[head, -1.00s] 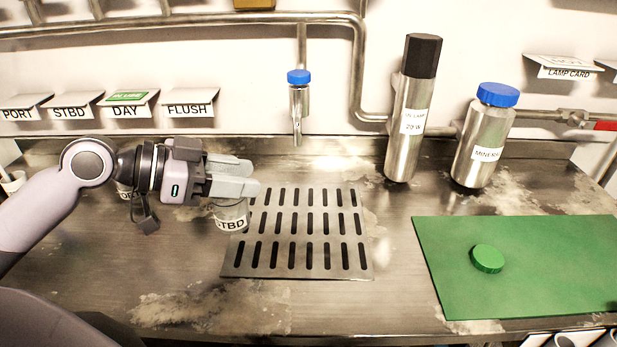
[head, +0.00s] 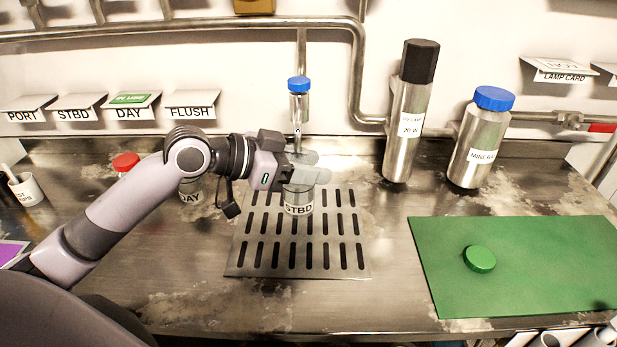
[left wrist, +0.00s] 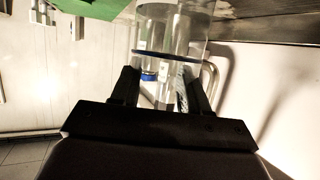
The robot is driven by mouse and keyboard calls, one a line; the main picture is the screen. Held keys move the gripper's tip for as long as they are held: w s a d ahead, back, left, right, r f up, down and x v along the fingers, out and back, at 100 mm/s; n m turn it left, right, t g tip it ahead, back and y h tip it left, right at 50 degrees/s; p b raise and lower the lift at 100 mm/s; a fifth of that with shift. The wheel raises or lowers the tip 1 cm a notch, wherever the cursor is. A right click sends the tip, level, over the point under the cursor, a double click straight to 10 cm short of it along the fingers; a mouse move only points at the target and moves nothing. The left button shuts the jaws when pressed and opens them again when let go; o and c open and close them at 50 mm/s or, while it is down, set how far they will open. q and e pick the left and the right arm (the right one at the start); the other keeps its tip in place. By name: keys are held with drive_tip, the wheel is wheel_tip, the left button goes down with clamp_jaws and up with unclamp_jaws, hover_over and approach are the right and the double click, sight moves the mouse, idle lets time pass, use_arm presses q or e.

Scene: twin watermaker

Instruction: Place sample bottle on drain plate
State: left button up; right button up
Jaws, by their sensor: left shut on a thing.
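The sample bottle is a clear jar labelled STBD (head: 298,204). My left gripper (head: 304,172) is shut on its upper part and holds it upright over the slotted drain plate (head: 240,262), at the plate's back middle. I cannot tell whether its base touches the plate. In the left wrist view the clear bottle (left wrist: 172,30) shows between the fingers of my left gripper (left wrist: 160,88). My right gripper is not in view.
The blue-capped tap (head: 299,95) is just behind the bottle. A jar labelled DAY (head: 191,192) stands left, partly behind my arm. A green mat (head: 540,265) with a green lid (head: 480,259) lies right. Two steel cylinders (head: 400,150) (head: 476,145) stand at the back right.

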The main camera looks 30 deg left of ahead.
use_arm(q)
drive_tip(key=shift+f, duration=1.75)
drive_tip(key=shift+f, duration=0.2)
drive_tip(key=o, duration=1.2)
drive_tip(key=shift+r, duration=0.1)
drive_tip(key=shift+r, duration=0.25)
drive_tip(key=b+v, duration=0.2)
drive_tip(key=v, duration=1)
